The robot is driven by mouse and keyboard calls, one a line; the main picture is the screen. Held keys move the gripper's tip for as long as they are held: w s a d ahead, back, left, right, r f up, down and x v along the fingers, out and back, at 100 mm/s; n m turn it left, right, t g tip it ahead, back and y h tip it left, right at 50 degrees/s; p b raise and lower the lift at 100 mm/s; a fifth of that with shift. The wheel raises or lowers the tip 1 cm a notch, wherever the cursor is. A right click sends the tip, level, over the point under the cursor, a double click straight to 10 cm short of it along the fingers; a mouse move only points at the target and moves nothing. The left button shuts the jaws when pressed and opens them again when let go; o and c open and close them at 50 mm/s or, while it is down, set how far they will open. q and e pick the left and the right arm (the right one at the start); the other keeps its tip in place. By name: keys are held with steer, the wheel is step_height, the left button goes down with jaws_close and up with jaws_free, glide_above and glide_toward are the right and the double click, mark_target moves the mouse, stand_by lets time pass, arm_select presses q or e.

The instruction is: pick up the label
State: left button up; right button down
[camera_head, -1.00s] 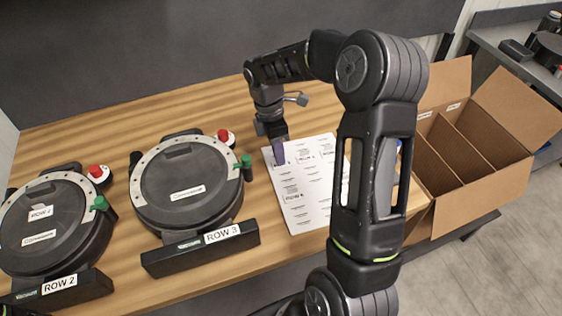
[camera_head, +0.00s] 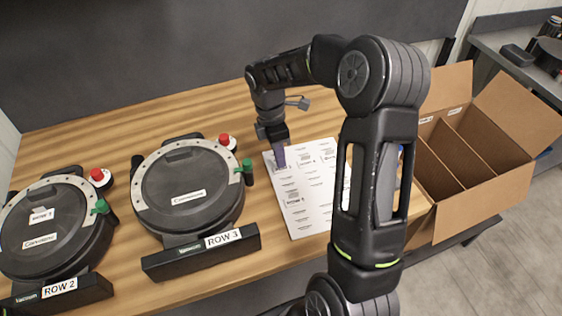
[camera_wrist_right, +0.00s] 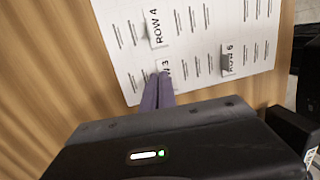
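My right gripper (camera_head: 280,168) points down at the left part of a white label sheet (camera_head: 312,215) on the wooden table. In the right wrist view its two purple fingers (camera_wrist_right: 160,78) lie close together at the ROW 3 label (camera_wrist_right: 166,69). They appear shut on that label's edge, with its lower part hidden by the fingertips. The label is small and white with black print, and is still at the sheet. A ROW 4 label (camera_wrist_right: 156,28) and a ROW 6 label (camera_wrist_right: 228,62) are nearby on the sheet. My left gripper is out of view.
Two round black seed meters stand left of the sheet, one behind a ROW 3 plate (camera_head: 222,238), one behind a ROW 2 plate (camera_head: 60,286). They have red and green knobs. An open divided cardboard box (camera_head: 480,205) stands right. My right arm hides part of the sheet.

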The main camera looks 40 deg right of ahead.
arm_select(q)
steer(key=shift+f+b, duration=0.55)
arm_select(e)
step_height(320, 180, up, 10)
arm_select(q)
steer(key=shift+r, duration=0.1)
arm_select(e)
steer(key=shift+r, duration=0.1)
